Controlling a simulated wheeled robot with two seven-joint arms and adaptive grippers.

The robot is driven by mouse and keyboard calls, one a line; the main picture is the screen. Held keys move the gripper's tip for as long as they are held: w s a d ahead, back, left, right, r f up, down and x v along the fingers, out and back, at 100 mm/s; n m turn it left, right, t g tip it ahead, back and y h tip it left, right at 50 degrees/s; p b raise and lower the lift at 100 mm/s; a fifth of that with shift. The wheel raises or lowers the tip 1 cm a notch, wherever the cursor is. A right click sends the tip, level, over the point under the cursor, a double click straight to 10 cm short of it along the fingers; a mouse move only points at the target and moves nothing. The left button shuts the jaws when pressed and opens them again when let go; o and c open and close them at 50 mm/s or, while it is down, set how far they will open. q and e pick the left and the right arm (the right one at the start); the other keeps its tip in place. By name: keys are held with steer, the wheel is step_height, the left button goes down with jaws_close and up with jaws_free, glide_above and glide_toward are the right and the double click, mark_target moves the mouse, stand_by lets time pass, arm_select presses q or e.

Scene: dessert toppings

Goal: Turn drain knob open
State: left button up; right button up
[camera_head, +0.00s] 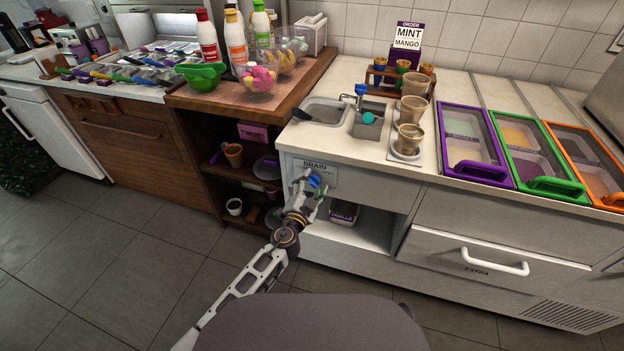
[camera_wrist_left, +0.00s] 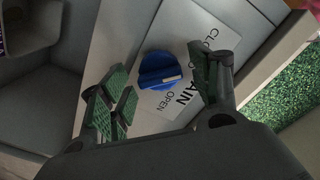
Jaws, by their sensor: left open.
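The blue drain knob (camera_head: 314,180) sits on the front panel of the counter, under the DRAIN label (camera_head: 315,167). In the left wrist view the round blue knob (camera_wrist_left: 160,70) lies between the open fingers, with its raised grip bar and light pointer mark visible. The white label (camera_wrist_left: 190,85) beside it reads CLOSED and OPEN, partly covered by the knob and a finger. My left gripper (camera_head: 311,187) is open around the knob's sides; in the wrist view its green-padded fingers (camera_wrist_left: 165,98) look apart from the knob. My right gripper is not in view.
A sink (camera_head: 325,108) with a tap is set in the counter above the knob. An open shelf (camera_head: 350,236) lies below. Paper cups (camera_head: 413,109) stand at the right, with lidded topping bins (camera_head: 474,174) beyond. The floor in front is clear.

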arm_select(q)
steer(key=shift+w, duration=0.1)
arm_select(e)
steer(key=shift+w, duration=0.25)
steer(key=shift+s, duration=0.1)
arm_select(q)
steer(key=c, duration=1)
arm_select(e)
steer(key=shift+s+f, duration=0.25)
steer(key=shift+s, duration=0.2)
